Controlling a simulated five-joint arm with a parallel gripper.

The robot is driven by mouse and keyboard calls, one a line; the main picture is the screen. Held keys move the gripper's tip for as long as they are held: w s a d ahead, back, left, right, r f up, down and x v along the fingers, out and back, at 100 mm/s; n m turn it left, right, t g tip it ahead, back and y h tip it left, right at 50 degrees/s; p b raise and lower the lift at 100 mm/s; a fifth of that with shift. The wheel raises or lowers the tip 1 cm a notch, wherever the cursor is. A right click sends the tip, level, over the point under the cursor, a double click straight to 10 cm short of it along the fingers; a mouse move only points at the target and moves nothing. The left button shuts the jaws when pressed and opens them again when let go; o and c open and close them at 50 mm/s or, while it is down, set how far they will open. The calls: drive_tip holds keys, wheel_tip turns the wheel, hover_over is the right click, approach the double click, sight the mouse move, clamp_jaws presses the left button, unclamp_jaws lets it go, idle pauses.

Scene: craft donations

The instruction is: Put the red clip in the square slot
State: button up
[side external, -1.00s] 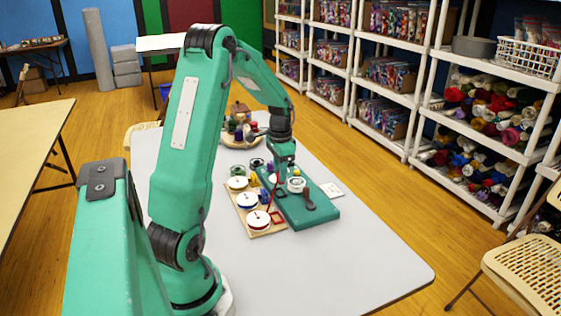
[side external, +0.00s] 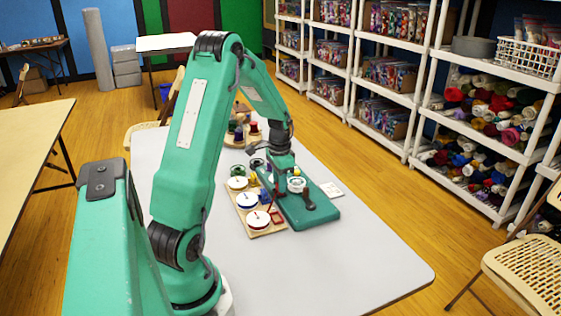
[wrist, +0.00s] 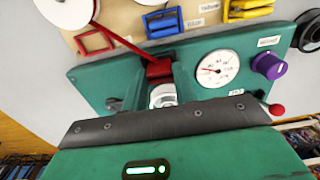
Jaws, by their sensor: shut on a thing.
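The red clip (wrist: 158,68) is a small red block, with a red strap (wrist: 130,47) running from it to the upper left in the wrist view. My gripper (side external: 281,174) is over the green fixture (side external: 318,215) and is shut on the red clip. The square slot is not clearly visible. A pale round part (wrist: 163,96) shows just below the clip.
The fixture carries a gauge (wrist: 216,68), a purple knob (wrist: 268,65), a red-tipped lever (wrist: 277,110) and a black handle (side external: 308,202). Beside it, a wooden board (side external: 267,232) holds spools, a red frame (wrist: 95,42), blue buckle (wrist: 162,22) and yellow buckle (wrist: 248,8). The table's front is clear.

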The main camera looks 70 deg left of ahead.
drive_tip(key=shift+f, duration=0.15)
drive_tip(key=o, duration=0.9)
drive_tip(key=shift+o, duration=0.2)
wheel_tip(320, 180, up, 12)
drive_tip(key=shift+r, duration=0.2)
idle(0.4)
